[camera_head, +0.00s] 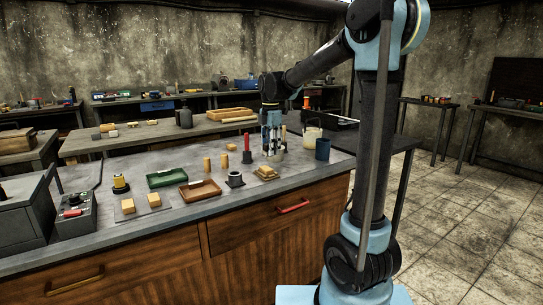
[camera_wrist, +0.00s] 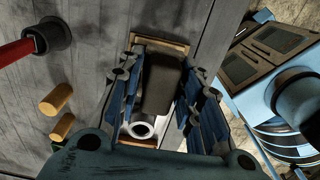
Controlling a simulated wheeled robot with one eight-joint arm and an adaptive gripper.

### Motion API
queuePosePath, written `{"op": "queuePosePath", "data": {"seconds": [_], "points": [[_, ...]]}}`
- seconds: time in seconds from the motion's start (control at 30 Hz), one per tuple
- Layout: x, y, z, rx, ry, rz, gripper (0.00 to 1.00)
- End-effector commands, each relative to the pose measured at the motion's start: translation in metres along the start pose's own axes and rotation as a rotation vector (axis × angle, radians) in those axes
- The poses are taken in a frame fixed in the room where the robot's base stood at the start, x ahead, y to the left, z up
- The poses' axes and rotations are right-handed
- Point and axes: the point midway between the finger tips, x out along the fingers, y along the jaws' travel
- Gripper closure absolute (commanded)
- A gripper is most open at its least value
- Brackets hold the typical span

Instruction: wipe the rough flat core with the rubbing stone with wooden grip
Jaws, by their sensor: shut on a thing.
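My gripper (camera_head: 271,150) is low over the right part of the near workbench. In the wrist view its blue fingers (camera_wrist: 160,88) are shut on a dark grey block with a light wooden edge (camera_wrist: 165,43), which seems to be the rubbing stone with wooden grip (camera_wrist: 160,85). Its lower side is hidden, so I cannot tell whether it touches the bench. Sand-coloured blocks lie on a grey plate (camera_head: 155,209) at the bench front, and another block (camera_head: 266,171) lies on a small plate below my gripper. I cannot tell which is the rough flat core.
A red-handled tool (camera_head: 246,146) and two wooden cylinders (camera_head: 207,165) stand left of my gripper. A green tray (camera_head: 167,185), a brown tray (camera_head: 199,196) and a grey cup (camera_head: 235,180) are nearby. A cream jug (camera_head: 312,138) and blue cup (camera_head: 322,150) stand to the right.

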Motion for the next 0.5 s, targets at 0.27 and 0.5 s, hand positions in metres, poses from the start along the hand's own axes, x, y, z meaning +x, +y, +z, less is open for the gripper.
{"op": "queuePosePath", "data": {"seconds": [0.27,0.5], "points": [[-0.021,0.000,-0.001,-0.001,0.000,0.000,1.00],[-0.023,0.000,-0.001,-0.001,0.000,0.000,1.00]]}}
